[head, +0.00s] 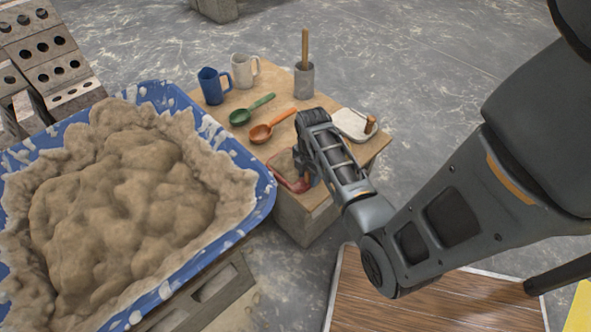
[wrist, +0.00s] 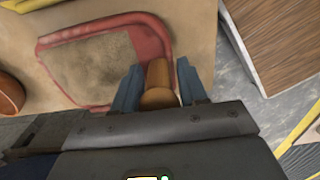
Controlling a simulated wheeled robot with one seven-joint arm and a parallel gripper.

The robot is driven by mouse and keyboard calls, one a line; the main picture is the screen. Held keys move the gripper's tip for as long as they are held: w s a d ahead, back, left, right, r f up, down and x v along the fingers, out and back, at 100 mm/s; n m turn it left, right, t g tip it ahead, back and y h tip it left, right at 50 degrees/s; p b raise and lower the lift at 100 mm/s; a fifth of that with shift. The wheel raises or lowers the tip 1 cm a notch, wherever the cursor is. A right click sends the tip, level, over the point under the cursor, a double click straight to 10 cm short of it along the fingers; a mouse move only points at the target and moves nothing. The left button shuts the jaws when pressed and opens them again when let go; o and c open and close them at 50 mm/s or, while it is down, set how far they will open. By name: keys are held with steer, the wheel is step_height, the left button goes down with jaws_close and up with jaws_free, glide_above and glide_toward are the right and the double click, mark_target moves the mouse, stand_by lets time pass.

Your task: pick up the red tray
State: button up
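The red tray (head: 297,185) lies near the front edge of the small wooden-topped stand, partly hidden by my gripper (head: 306,172) in the head view. In the wrist view, the red tray (wrist: 95,27) shows a raised red rim around a grey-brown speckled middle. Its wooden handle (wrist: 158,76) points towards my gripper (wrist: 159,66). The two bluish fingers stand on either side of the handle, with a narrow gap visible on the right. The gripper looks open around the handle. Whether the left finger touches it is unclear.
An orange scoop (head: 262,132) and a green scoop (head: 240,116) lie behind the tray. A white tray (head: 350,126) lies to the right. Blue (head: 210,86) and cream (head: 244,71) mugs and a grey pot (head: 304,80) stand farther back. A blue mortar tub (head: 262,190) is close on the left.

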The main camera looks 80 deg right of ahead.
jaws_close()
steer(key=shift+r, duration=0.15)
stand_by(0.4)
step_height(320, 180, up, 10)
steer(key=p, duration=0.3)
